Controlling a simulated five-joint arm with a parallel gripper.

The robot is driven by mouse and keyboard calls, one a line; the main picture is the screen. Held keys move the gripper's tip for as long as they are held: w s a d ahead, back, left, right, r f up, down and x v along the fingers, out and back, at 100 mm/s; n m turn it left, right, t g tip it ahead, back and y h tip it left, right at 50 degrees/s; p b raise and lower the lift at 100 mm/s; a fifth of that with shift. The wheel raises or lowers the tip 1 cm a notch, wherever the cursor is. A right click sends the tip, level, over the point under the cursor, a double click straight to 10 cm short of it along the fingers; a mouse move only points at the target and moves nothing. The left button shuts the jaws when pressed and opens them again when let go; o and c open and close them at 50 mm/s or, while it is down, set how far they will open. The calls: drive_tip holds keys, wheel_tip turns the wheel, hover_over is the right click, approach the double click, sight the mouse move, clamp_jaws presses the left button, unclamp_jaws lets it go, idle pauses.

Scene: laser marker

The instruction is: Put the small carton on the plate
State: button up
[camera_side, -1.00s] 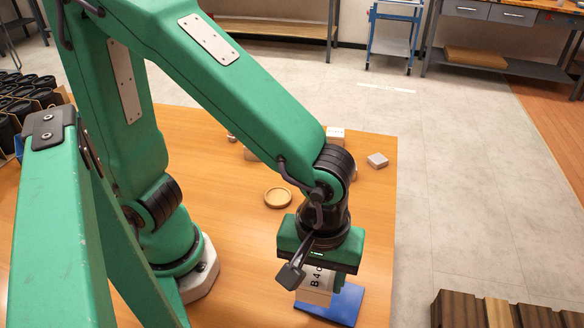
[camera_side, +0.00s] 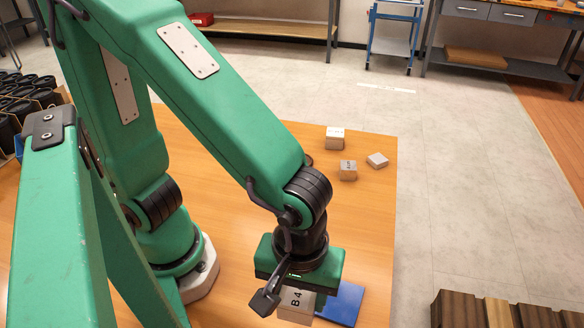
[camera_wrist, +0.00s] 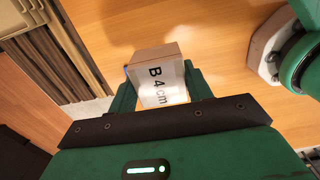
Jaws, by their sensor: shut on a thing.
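My gripper (camera_side: 297,290) is shut on a white and brown carton (camera_side: 295,305) marked "B 4" in the side view. In the wrist view the carton (camera_wrist: 160,62) reads "B 4cm" and sits between the two green fingers of my gripper (camera_wrist: 161,90). A flat blue plate (camera_side: 342,304) lies on the table just right of the carton in the side view. I cannot tell the carton's height above the table. A round wooden dish, seen earlier on the table, is now hidden behind my arm.
Three other light boxes stand at the table's far right: one at the back (camera_side: 335,137), one in front of it (camera_side: 348,170) and one near the edge (camera_side: 377,160). The wooden table (camera_side: 365,225) is clear between them and the blue plate. Dark cups (camera_side: 22,95) stand at far left.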

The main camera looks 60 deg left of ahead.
drive_tip(key=w+a+f, duration=0.1)
drive_tip(key=w+f, duration=0.1)
drive_tip(key=w, duration=0.1)
drive_tip(key=w+a+f, duration=0.1)
drive_tip(key=w+f, duration=0.1)
drive_tip(key=w, duration=0.1)
drive_tip(key=w+a+f, duration=0.1)
drive_tip(key=w, duration=0.2)
drive_tip(key=shift+w+f, duration=0.15)
drive_tip(key=shift+f, duration=0.25)
drive_tip(key=shift+f, duration=2)
drive_tip(key=shift+f, duration=0.1)
drive_tip(key=o, duration=1)
drive_tip(key=shift+r, duration=6.1)
drive_tip(key=shift+a, duration=0.1)
